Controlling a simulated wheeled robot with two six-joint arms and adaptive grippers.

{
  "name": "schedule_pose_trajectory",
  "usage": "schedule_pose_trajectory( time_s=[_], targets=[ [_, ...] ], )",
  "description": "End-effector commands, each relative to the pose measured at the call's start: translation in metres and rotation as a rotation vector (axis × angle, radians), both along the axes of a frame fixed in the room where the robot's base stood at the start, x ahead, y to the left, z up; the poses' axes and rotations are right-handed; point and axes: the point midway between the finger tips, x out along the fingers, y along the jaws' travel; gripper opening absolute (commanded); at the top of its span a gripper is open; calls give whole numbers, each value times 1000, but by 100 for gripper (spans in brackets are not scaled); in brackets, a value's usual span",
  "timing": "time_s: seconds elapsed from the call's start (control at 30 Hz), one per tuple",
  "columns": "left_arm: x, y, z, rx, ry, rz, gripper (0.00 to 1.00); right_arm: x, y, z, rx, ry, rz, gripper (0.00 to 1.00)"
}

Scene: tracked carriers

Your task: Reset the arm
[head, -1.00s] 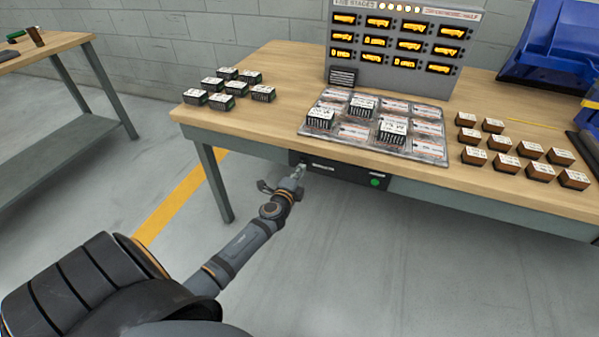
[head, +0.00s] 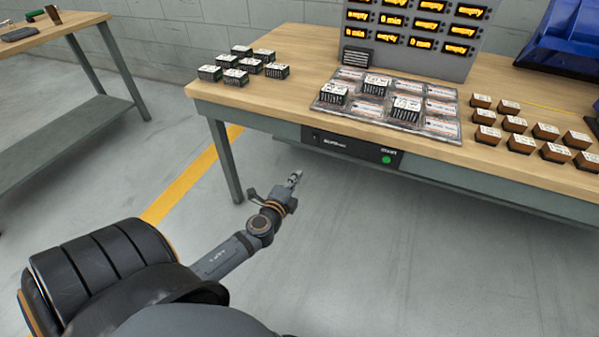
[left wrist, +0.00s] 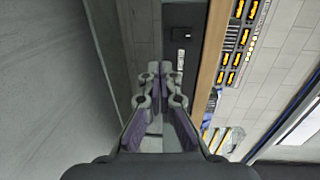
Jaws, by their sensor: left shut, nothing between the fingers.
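My left gripper (head: 295,178) is shut and empty. It is in the air in front of the workbench's front edge, lower than the table top. In the left wrist view its two fingers (left wrist: 160,88) are close together with nothing between them. The black control box (head: 352,146) with a green button (head: 386,159) hangs under the bench's front edge, beyond the gripper and apart from it. My right gripper is not in view.
The wooden bench (head: 300,95) bears a clear tray (head: 440,128) with several carriers, dark carriers (head: 236,77) at left and brown carriers (head: 515,124) at right. A grey display panel (head: 410,60) and blue bin (head: 580,40) stand behind. A side table (head: 30,42) is at far left. Floor before the bench is clear.

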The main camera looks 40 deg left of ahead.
Motion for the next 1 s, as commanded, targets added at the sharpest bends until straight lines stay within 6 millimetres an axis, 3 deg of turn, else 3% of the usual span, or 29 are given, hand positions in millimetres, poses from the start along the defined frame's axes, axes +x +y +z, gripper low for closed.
schedule_pose_trajectory(
  time_s=[0.53, 0.63, 0.67, 0.77, 0.9, 1.0],
  targets=[
    [-1, 0, 0, 0, 0, 0, 0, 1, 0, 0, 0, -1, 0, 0],
    [-4, 4, -15, -35, 25, 22, 0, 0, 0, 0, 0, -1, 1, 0],
    [-7, 7, -25, -62, 44, 38, 0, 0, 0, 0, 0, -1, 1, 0],
    [-25, 21, -86, -214, 146, 139, 0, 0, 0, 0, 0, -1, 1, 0],
    [-81, 29, -198, -501, 339, 350, 0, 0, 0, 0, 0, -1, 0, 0],
    [-130, 18, -266, -689, 467, 503, 0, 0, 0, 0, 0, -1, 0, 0]
  ],
)
